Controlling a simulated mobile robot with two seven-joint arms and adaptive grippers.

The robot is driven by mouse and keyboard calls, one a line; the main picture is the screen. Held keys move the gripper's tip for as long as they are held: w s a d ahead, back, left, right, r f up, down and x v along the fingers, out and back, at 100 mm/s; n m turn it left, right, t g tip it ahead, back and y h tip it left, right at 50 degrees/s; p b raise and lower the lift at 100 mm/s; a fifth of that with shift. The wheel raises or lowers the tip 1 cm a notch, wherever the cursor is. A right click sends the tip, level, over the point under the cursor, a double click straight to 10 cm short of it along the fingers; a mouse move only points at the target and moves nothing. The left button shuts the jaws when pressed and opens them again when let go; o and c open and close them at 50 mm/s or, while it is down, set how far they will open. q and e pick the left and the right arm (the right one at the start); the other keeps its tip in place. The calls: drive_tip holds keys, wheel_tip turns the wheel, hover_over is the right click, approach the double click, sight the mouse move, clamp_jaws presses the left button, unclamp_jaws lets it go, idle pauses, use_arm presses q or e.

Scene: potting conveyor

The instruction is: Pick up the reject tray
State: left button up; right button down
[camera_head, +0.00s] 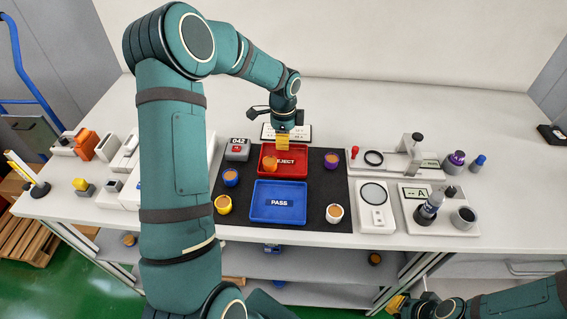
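The red reject tray (298,174) lies on a dark mat on the white bench, behind the blue pass tray (262,217). A small orange-topped pot (270,163) shows at the reject tray, left of its label. My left gripper (283,140) points down with yellow fingertips at the far edge of the reject tray. I cannot tell whether it touches the tray or whether its fingers are apart. My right gripper (396,303) is low at the bottom right, in front of the bench and away from the trays. Its finger opening is not clear.
Pots in blue (230,178), yellow (223,204), purple (332,160) and white (334,213) stand around the trays. A red-and-grey counter (237,150) stands left of the reject tray. Instruments fill the right side; bare bench lies behind them.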

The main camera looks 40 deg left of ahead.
use_arm(q)
drive_tip(key=shift+f, duration=0.9)
drive_tip(key=shift+r, duration=0.1)
clamp_jaws()
